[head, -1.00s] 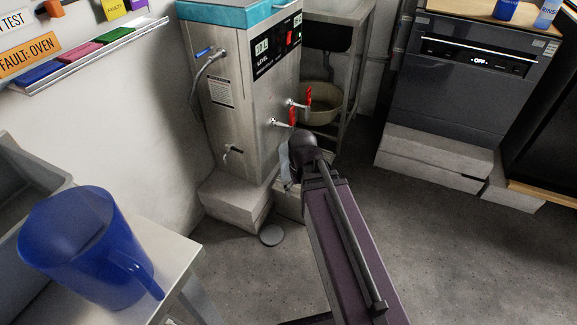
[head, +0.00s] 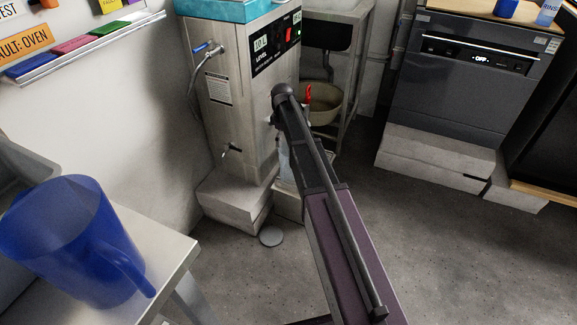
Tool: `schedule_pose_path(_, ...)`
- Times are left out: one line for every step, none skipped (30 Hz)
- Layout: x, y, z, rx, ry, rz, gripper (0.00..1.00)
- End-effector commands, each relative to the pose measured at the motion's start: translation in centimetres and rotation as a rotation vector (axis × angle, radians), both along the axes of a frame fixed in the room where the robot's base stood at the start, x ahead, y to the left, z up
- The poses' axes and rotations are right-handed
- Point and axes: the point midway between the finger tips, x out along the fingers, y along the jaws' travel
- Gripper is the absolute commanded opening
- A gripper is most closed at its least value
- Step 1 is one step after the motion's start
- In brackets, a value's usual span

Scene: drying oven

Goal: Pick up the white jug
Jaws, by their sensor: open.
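A pale, partly see-through object (head: 284,163) stands by the front of the steel tank, above a low block. My arm covers much of it, and I cannot tell whether it is the white jug. No other white jug shows clearly. My dark arm reaches up from the bottom middle and ends in a rounded joint in front of the tank's taps. My gripper's fingers do not show; they are hidden behind or below the arm.
A blue jug (head: 78,240) sits on the left bench. A beige basin (head: 327,103) is under the sink.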

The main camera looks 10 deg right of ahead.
Motion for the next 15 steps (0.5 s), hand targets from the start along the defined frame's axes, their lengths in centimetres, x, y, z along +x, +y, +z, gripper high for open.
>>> schedule_pose_path(-0.04,0.02,0.01,0.000,0.000,0.000,1.00)
schedule_pose_path(-0.07,0.02,0.02,0.000,0.000,0.000,1.00)
schedule_pose_path(-0.08,0.03,0.02,0.000,0.000,0.000,1.00)
schedule_pose_path(-0.08,0.04,0.02,0.000,0.000,0.000,1.00)
schedule_pose_path(-0.08,0.04,0.02,0.000,0.000,-0.001,1.00)
schedule_pose_path(-0.09,0.05,0.01,0.000,0.000,-0.001,1.00)
schedule_pose_path(-0.08,0.06,0.00,0.000,0.000,-0.001,1.00)
schedule_pose_path(-0.08,0.06,-0.02,0.000,0.000,-0.001,1.00)
schedule_pose_path(-0.09,0.06,-0.08,0.000,0.000,-0.001,1.00)
schedule_pose_path(-0.09,0.08,-0.15,0.000,0.000,-0.001,1.00)
schedule_pose_path(-0.09,0.08,-0.24,0.000,0.000,-0.001,1.00)
schedule_pose_path(-0.10,0.08,-0.39,0.000,0.000,-0.001,1.00)
schedule_pose_path(-0.09,0.09,-0.53,0.000,0.000,-0.002,1.00)
schedule_pose_path(-0.09,0.09,-0.69,0.000,0.000,-0.002,1.00)
schedule_pose_path(-0.09,0.10,-0.93,0.000,0.000,-0.002,1.00)
